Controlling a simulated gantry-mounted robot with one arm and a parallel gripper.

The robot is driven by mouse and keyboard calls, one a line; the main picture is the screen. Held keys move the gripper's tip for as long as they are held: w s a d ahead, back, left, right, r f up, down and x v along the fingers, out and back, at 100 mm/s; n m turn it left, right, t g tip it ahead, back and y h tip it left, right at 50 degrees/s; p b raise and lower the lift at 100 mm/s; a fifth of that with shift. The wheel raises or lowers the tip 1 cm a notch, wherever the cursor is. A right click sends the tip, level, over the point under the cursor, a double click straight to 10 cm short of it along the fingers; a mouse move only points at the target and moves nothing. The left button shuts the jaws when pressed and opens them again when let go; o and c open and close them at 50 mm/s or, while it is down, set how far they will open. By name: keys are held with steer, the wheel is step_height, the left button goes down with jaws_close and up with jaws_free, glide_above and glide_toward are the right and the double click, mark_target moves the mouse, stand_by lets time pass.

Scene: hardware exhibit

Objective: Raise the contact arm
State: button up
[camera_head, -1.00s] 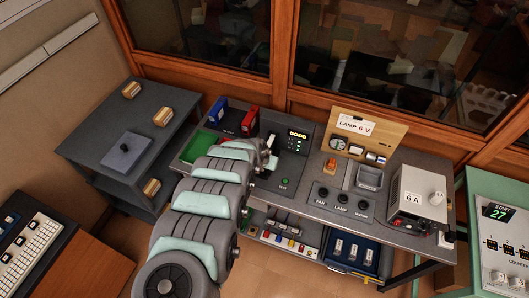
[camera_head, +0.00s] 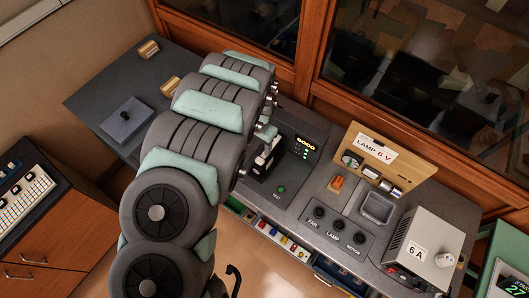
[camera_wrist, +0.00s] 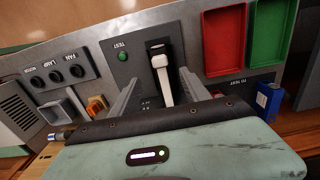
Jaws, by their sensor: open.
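The contact arm looks to be the pale lever (camera_wrist: 162,75) in the wrist view, rising from a dark slot on the grey test panel (camera_wrist: 124,76). In the head view the pale lever (camera_head: 263,155) shows partly, beside my arm, on the test panel (camera_head: 297,163). My gripper (camera_wrist: 159,84) is open, with one finger on each side of the lever in the wrist view. I see a gap on both sides, and cannot tell the depth between fingers and lever. My wrist housing hides the lower part of the view.
A green test button (camera_head: 281,188) sits near the lever. Red (camera_wrist: 223,35) and green (camera_wrist: 269,40) trays lie beside the panel in the wrist view. Knobs (camera_head: 337,230), a LAMP 6 V board (camera_head: 375,150) and a 6 A power supply (camera_head: 430,245) stand to the right.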

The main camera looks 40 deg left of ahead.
steer(key=b, duration=0.2)
glide_above(259, 160)
steer(key=f, duration=0.5)
steer(key=shift+d+f, duration=0.2)
steer(key=shift+f, duration=0.1)
steer(key=shift+s+a+f+p, duration=0.1)
steer(key=shift+f+p, duration=0.1)
steer(key=shift+p, duration=0.2)
steer(key=shift+w+f, duration=0.2)
steer(key=shift+f, duration=1.8)
steer(key=shift+c, duration=0.2)
jaws_close()
